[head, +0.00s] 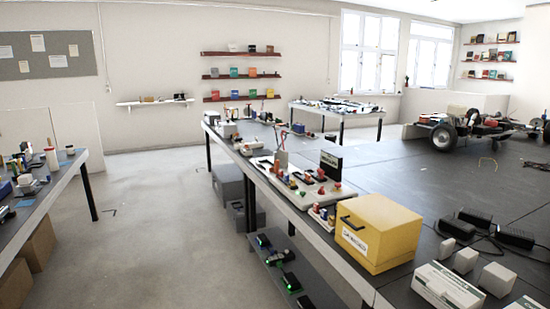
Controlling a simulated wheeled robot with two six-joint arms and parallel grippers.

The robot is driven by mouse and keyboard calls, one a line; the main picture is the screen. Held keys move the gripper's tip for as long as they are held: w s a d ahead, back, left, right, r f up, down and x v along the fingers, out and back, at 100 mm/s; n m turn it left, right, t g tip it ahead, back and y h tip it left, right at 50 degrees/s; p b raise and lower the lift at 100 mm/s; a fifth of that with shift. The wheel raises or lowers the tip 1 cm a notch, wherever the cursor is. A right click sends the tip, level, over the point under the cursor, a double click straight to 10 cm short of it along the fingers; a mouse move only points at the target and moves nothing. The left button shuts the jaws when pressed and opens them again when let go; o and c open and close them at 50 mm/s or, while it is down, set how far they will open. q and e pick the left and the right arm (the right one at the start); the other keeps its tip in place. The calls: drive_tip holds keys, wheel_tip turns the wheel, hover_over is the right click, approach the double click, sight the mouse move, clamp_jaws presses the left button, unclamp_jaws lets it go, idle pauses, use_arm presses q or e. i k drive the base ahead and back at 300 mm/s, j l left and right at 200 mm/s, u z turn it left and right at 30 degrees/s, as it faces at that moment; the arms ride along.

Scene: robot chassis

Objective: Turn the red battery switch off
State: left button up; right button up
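A wheeled chassis (473,128) with dark tyres stands far off at the right, on the large dark surface. A small red part (490,122) shows on top of it, too small to tell whether it is the battery switch or how it is set. Several small red pieces, one of them a red knob-like piece (320,174), also stand on a pale board (306,197) on the long table. I cannot tell whether any of these is the battery switch. Neither of my grippers is in view.
The long table (232,147) runs away from me, with a yellow box (378,232) and white boxes (447,287) near. Black power bricks (473,216) with cables lie right. Another cluttered bench (37,200) stands left. The grey floor (150,215) between is clear.

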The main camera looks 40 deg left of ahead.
sight(321, 191)
drive_tip(key=i+j+u, duration=0.25)
drive_tip(key=i+j, duration=0.35)
drive_tip(key=j, duration=0.25)
drive_tip(key=i+j+u, duration=0.25)
drive_tip(key=i+j, duration=0.45)
